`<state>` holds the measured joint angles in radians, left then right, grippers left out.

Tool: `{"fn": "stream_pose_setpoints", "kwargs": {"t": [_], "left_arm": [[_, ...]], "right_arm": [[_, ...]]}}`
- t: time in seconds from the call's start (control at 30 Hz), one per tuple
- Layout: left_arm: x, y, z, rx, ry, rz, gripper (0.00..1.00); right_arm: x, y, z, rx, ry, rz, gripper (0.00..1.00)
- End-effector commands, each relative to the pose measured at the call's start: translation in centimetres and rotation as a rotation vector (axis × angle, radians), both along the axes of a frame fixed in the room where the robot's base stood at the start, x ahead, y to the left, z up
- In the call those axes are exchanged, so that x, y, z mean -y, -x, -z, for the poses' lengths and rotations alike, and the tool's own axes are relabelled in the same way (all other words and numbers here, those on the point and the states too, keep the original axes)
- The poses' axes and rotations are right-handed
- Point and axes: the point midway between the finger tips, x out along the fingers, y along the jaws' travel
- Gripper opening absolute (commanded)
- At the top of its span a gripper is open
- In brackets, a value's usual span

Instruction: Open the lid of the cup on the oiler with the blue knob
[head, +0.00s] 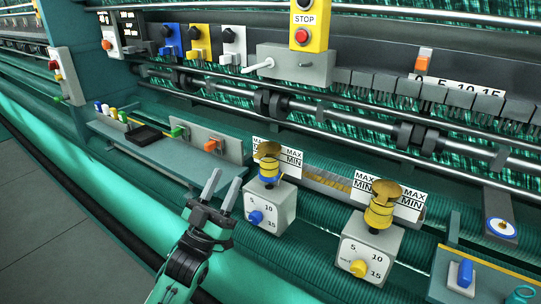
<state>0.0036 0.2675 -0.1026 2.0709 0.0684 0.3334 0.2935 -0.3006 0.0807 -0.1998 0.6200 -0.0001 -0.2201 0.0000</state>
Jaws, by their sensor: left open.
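The oiler with the blue knob (255,217) is a pale grey box (283,209) with a dial, in the middle of the head view. On it stands a cup (268,170) with yellow and blue bands. A brass lid (266,149) is at its top; I cannot tell how far it is raised. My left gripper (225,182) is just left of this oiler, with its two fingers apart and pointing up. It appears empty and apart from the cup and lid. My right gripper is not in view.
A second oiler (375,243) with a yellow knob stands to the right. MIN/MAX cards (291,160) stand behind the cups. A shelf (160,150) with small coloured parts is at left. Metal rails (340,130) run behind. A blue switch (465,273) is at lower right.

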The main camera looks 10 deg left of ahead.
Motion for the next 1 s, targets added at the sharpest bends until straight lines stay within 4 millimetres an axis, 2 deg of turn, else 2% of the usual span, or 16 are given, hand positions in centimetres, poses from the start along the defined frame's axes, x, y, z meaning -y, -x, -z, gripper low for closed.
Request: {"fn": "stream_pose_setpoints", "kwargs": {"t": [0.17,0.7,0.8,1.0], "left_arm": [[0.5,-1.2,-0.6,0.008,0.002,0.002,0.42],[3.7,-10.2,-0.6,0.006,0.002,0.001,0.42],[4.2,-11.4,-0.5,0.005,0.0,0.001,0.42],[4.4,-11.8,-1.2,0.007,-0.001,0.001,0.42]], "right_arm": [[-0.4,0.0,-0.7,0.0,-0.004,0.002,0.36],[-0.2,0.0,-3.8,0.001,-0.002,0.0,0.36],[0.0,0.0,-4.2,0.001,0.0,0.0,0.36],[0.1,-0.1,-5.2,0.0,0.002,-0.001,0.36]]}}
